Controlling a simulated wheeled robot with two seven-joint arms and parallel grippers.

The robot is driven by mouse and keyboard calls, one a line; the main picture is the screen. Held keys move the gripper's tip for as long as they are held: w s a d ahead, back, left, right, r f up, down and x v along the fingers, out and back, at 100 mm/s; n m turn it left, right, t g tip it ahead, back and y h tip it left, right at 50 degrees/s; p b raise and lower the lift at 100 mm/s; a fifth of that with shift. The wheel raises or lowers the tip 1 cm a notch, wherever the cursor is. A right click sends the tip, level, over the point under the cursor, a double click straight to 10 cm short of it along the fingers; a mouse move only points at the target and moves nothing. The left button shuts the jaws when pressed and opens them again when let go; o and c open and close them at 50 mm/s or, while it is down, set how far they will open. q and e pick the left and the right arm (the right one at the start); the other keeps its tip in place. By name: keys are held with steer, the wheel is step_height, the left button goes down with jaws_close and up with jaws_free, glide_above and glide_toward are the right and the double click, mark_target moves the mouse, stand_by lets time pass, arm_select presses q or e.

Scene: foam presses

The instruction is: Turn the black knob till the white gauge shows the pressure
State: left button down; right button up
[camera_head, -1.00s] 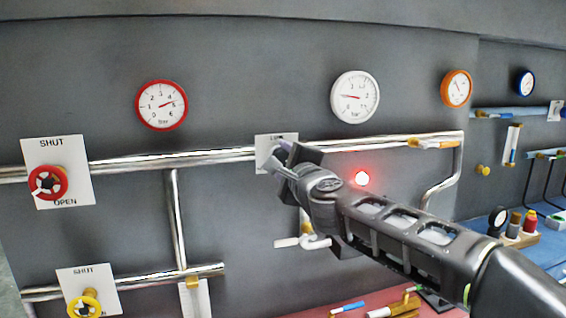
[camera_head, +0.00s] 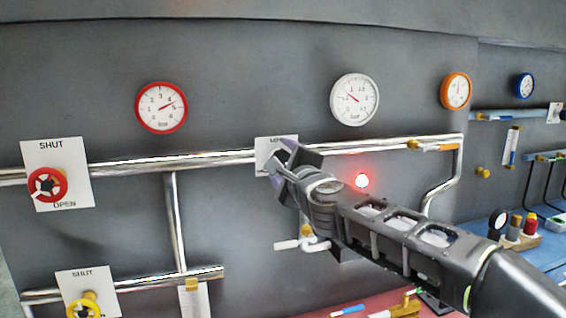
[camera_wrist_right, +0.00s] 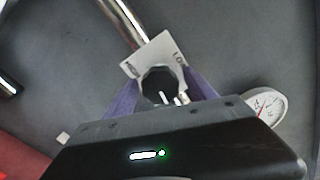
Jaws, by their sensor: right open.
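The white gauge (camera_head: 355,100) hangs on the grey wall above the pipe, its needle pointing to the upper left. It also shows at the right of the wrist view (camera_wrist_right: 268,105). In the wrist view the black knob (camera_wrist_right: 160,84) sits in front of the plate, between the open purple fingers of my right gripper (camera_wrist_right: 160,80). I cannot tell whether the fingers touch it. My left gripper is out of view.
A red gauge (camera_head: 161,107) and an orange gauge (camera_head: 456,91) flank the white one. A red light (camera_head: 362,181) glows below it. A red valve wheel (camera_head: 47,184) and a yellow one (camera_head: 84,305) are at the left. Pipes run along the wall.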

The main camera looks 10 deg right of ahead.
steer(key=shift+s, duration=0.15)
steer(key=s, duration=0.7)
steer(key=shift+s+d, duration=0.25)
steer(key=shift+s, duration=0.05)
